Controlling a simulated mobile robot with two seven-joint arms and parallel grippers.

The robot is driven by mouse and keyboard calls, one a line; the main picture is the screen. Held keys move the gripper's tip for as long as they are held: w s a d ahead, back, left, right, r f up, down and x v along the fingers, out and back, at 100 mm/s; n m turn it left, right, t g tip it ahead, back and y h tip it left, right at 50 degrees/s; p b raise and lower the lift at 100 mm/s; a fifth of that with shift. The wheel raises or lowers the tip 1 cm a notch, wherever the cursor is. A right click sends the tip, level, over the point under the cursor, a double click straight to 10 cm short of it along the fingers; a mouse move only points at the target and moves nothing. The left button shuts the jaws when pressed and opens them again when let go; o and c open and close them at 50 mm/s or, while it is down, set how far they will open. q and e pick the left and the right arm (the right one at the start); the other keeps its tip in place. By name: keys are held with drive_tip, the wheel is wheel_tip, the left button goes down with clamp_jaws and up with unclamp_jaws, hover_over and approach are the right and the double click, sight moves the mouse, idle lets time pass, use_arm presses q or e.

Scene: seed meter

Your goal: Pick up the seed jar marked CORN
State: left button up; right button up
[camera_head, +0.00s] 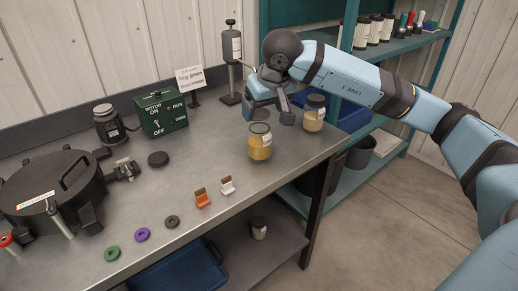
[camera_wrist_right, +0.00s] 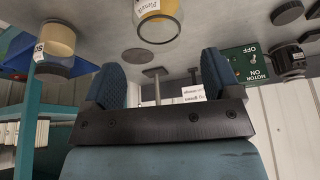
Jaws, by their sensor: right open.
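A glass jar with yellow-orange contents (camera_head: 260,147) stands upright near the bench's front edge; its label is too small to read. It also shows at the top of the right wrist view (camera_wrist_right: 160,28), cut off. A second jar with tan contents and a dark lid (camera_head: 313,118) stands to its right, near the bench's end; in the right wrist view its label (camera_wrist_right: 39,51) seems to begin "SO". My right gripper (camera_head: 269,108) is open and empty, behind and above the yellow jar, between and apart from both jars. My left gripper is out of view.
The grey bench (camera_head: 205,150) holds orange (camera_head: 203,199) and white (camera_head: 227,186) clips, several washers, a black round vessel (camera_head: 50,190) and a green motor box (camera_head: 163,114). A black-topped stand (camera_head: 231,48) rises behind my gripper. A teal shelf (camera_head: 395,50) stands right.

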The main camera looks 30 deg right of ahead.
sight(261, 123)
drive_tip(key=b+x, duration=0.1)
drive_tip(key=x, duration=0.5)
drive_tip(key=shift+s, duration=0.1)
drive_tip(key=c, duration=1.4)
drive_tip(key=shift+r, duration=0.1)
